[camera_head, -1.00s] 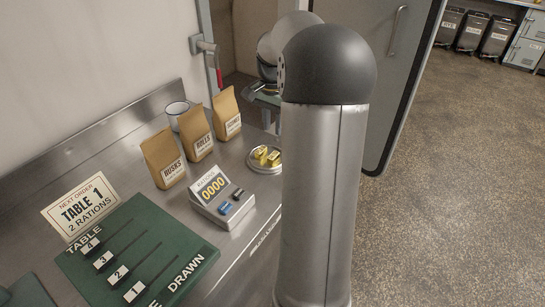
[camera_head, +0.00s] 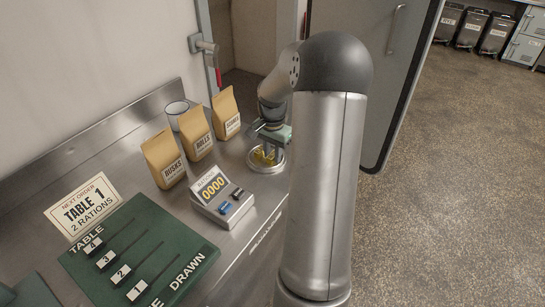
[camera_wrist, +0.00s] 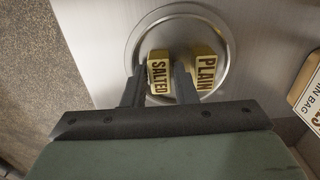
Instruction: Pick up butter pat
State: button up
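Two gold butter pats sit on a round metal dish (camera_wrist: 222,76). In the wrist view one pat is marked SALTED (camera_wrist: 159,73) and the other, just to its right, PLAIN (camera_wrist: 205,72). My gripper (camera_wrist: 159,78) is at the dish with its two dark fingers apart, one on each side of the SALTED pat. The right finger is in the narrow space between the two pats. The gaps at the fingers look small; I cannot tell whether they touch. In the head view my gripper (camera_head: 268,153) is low over the dish (camera_head: 269,169) and partly hides the pats.
Paper bags (camera_head: 226,112) and a white mug (camera_head: 176,112) stand left of the dish. A ration counter (camera_head: 221,199) reading 0000 sits in front of it. A wall lies behind the steel counter.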

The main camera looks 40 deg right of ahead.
jog(key=shift+c, duration=0.3)
grip_shut()
jog(key=shift+r, duration=0.1)
